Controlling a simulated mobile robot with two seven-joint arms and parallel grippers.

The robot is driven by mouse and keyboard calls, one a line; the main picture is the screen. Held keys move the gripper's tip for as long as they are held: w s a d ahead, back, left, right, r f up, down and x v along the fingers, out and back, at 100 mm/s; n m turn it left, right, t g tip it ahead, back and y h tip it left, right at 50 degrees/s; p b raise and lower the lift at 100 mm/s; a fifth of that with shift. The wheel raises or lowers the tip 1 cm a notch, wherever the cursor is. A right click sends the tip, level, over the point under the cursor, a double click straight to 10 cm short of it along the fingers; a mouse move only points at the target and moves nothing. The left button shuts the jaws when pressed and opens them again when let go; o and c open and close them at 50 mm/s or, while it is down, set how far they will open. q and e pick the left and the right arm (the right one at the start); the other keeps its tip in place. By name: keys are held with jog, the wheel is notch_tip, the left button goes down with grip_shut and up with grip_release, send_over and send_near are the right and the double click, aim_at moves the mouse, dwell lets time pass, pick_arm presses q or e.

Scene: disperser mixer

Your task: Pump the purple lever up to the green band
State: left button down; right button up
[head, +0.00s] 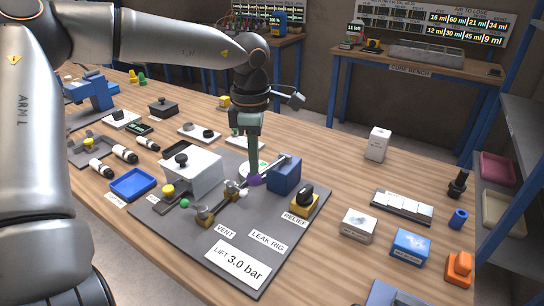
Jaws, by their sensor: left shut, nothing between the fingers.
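The purple lever knob (255,180) is on the grey leak rig plate (225,262), beside a blue block (287,177). A pale bar runs from near the knob up along the block's top. My left gripper (253,172) points straight down, shut and empty, with its fingertips right at the top of the purple knob. I cannot tell whether they touch it. A round white dial (265,165) with some green on it sits behind my fingers and is partly hidden. My right gripper is out of view.
On the plate stand a white box (193,171) with a black knob, brass valves (205,216) by the VENT label, and a yellow-based black RELIEF knob (305,198). A blue tray (133,184) lies left. The table between the plate and the white carton (377,144) is clear.

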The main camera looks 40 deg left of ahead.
pick_arm(q)
jog(key=shift+r, duration=0.35)
jog(key=shift+f, duration=0.1)
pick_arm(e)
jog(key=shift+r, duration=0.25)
pick_arm(q)
notch_tip(320, 180, down, 4)
jog(key=b, duration=0.3)
jog(key=shift+s+b, duration=0.1)
jog(key=shift+b, duration=0.2)
jog(key=shift+r+p, duration=1.45)
jog(key=shift+r, duration=0.5)
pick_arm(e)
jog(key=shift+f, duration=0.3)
pick_arm(q)
jog(key=shift+r, duration=0.1)
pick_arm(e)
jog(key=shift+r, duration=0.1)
pick_arm(q)
notch_tip(320, 180, up, 6)
jog(key=p, duration=0.4)
jog(key=shift+p, duration=0.3)
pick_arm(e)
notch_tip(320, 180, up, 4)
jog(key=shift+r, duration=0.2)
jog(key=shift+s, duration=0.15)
